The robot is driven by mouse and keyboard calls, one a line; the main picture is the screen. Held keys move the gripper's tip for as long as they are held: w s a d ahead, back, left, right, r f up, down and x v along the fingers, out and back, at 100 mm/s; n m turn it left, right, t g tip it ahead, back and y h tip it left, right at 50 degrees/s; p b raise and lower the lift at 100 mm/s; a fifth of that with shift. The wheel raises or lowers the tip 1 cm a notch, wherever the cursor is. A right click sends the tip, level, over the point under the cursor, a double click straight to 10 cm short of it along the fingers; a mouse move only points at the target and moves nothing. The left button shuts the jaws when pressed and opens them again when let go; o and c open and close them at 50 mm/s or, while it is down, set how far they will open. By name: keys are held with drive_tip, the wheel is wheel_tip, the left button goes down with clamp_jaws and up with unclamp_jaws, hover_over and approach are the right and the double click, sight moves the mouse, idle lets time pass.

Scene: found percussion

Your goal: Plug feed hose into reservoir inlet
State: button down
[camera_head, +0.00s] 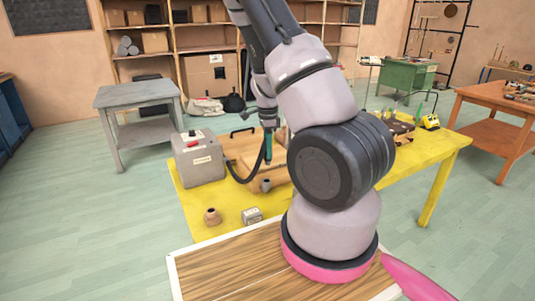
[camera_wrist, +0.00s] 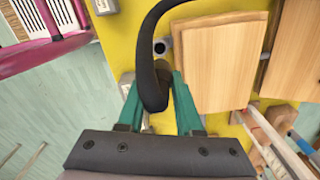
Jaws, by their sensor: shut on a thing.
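My gripper (camera_head: 268,152) hangs over the yellow table in the head view. Its green fingers are shut on the black feed hose (camera_wrist: 153,62), which passes between them in the wrist view. In the head view the hose (camera_head: 238,178) loops from the grey labelled box (camera_head: 199,162) up to my gripper. A short grey cylinder (camera_head: 266,186) with a dark opening, possibly the reservoir inlet, stands below and apart from the gripper. A round dark opening (camera_wrist: 160,46) also shows beside the hose in the wrist view.
Wooden boards (camera_wrist: 222,60) lie close beside the hose in the wrist view. A clay-coloured pot (camera_head: 212,217) and a small grey labelled block (camera_head: 252,215) stand near the front of the yellow table (camera_head: 190,205). My arm hides part of the table.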

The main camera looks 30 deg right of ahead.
sight(266, 160)
drive_tip(key=shift+a+r, duration=0.1)
drive_tip(key=shift+a, duration=0.15)
drive_tip(key=shift+f, duration=2.95)
drive_tip(key=shift+f, duration=1.6)
drive_tip(key=c, duration=0.5)
unclamp_jaws()
wheel_tip(266, 160, up, 11)
drive_tip(key=shift+f, duration=0.1)
